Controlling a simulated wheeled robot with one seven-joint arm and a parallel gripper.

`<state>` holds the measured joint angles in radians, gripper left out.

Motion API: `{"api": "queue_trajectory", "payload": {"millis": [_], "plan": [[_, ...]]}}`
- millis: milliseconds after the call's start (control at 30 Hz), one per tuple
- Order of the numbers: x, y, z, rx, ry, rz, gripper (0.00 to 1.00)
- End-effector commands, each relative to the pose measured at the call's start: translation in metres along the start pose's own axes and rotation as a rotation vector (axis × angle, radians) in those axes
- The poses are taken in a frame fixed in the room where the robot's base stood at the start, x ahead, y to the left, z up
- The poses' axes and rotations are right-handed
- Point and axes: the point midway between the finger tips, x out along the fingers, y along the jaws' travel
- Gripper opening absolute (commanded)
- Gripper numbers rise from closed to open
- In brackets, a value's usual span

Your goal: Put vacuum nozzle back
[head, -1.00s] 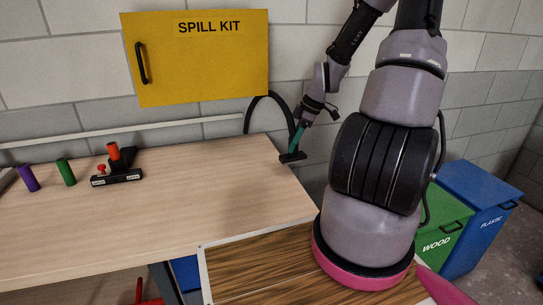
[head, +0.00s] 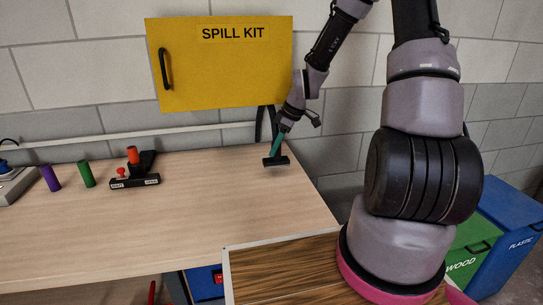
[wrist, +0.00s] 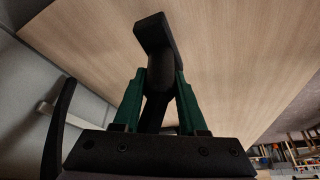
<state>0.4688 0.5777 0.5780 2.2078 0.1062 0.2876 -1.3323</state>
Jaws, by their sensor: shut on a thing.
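The vacuum nozzle (head: 278,161) is black with a wide flat foot, and a black hose (head: 261,124) shows behind it near the wall. My gripper (head: 276,147) has green fingers and is shut on the nozzle, near the right end of the workbench. In the wrist view the nozzle (wrist: 158,72) sits between the two fingers (wrist: 160,90), its foot beyond the tips. The foot is close to the bench top; I cannot tell if it touches. A black unit (head: 146,172) with an orange cylinder and a red knob stands left of the nozzle.
The workbench (head: 200,220) is clear between the nozzle and the black unit. Purple (head: 49,179) and green (head: 86,173) cylinders stand further left. A yellow spill kit cabinet (head: 222,65) hangs above. A wood-topped surface (head: 285,272) is in front. Green (head: 470,246) and blue (head: 505,222) bins stand right.

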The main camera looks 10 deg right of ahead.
Motion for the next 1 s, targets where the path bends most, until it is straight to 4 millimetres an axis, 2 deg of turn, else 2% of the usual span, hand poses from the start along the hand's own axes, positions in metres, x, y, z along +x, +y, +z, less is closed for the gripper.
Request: {"api": "queue_trajectory", "payload": {"millis": [100,200,500,833,867,900,933,1000], "plan": [[0.005,0.000,-0.012,-0.001,0.000,0.000,0.00],[0.007,0.000,-0.014,0.001,0.000,-0.001,0.00],[0.039,-0.001,-0.001,0.002,-0.001,-0.002,0.00],[0.041,0.000,0.000,0.001,0.000,-0.001,0.00],[0.041,0.000,0.000,0.001,0.000,-0.001,0.45],[0.041,0.000,0.000,0.001,0.000,0.000,0.60],[0.041,0.000,0.000,0.001,0.000,0.000,0.71],[0.041,0.000,0.000,0.001,0.000,0.000,0.71]]}}
